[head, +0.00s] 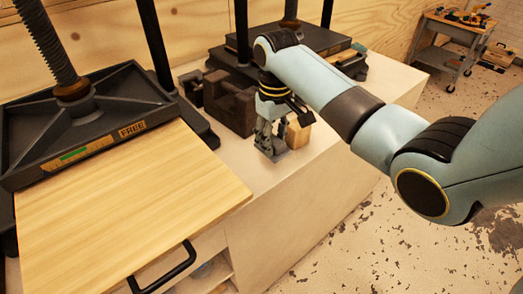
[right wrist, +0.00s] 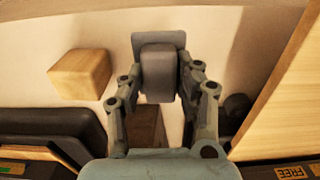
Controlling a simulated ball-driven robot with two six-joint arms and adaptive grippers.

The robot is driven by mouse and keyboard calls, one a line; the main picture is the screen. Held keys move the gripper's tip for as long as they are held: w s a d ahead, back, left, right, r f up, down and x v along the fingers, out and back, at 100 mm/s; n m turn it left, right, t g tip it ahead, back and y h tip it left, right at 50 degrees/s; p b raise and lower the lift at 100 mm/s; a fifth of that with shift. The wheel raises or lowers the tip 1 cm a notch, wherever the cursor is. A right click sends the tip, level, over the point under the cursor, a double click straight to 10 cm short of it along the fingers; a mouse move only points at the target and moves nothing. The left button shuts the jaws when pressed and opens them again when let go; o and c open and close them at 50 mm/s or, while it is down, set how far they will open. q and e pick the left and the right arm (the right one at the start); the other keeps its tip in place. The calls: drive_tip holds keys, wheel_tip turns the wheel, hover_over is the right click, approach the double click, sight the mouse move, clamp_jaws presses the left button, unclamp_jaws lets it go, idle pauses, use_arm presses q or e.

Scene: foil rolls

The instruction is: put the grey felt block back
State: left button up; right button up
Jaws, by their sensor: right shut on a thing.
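My right gripper (head: 270,138) reaches down over the pale counter between the two presses. In the right wrist view, my right gripper (right wrist: 160,88) is shut on the grey felt block (right wrist: 158,68), with a finger on each side of it. The block's wider flat part sticks out past the fingertips. In the head view, the lower part of the grey felt block (head: 277,154) shows under the fingers, close to the counter top. I cannot tell whether it touches the counter. My left gripper is not in view.
A light wooden block (head: 299,133) stands right beside my right gripper. Dark brown blocks (head: 231,103) stand behind it. A press (head: 85,115) with a label reading FREE and a wooden board (head: 130,195) is at left. Another press (head: 325,42) is behind. Bare counter (head: 235,150) lies to the left.

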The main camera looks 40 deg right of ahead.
sight(263, 163)
drive_tip(key=shift+w+a+f, duration=0.3)
drive_tip(key=shift+w+f, duration=0.1)
drive_tip(key=shift+w, duration=0.15)
drive_tip(key=shift+w+a+f, duration=0.3)
drive_tip(key=shift+w+f, duration=0.05)
drive_tip(key=shift+w, duration=0.15)
drive_tip(key=shift+w+f, duration=0.1)
drive_tip(key=shift+f, duration=0.15)
wheel_tip(263, 163, down, 4)
drive_tip(key=shift+r, duration=0.15)
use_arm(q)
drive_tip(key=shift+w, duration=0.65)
use_arm(e)
drive_tip(key=o, duration=1.1)
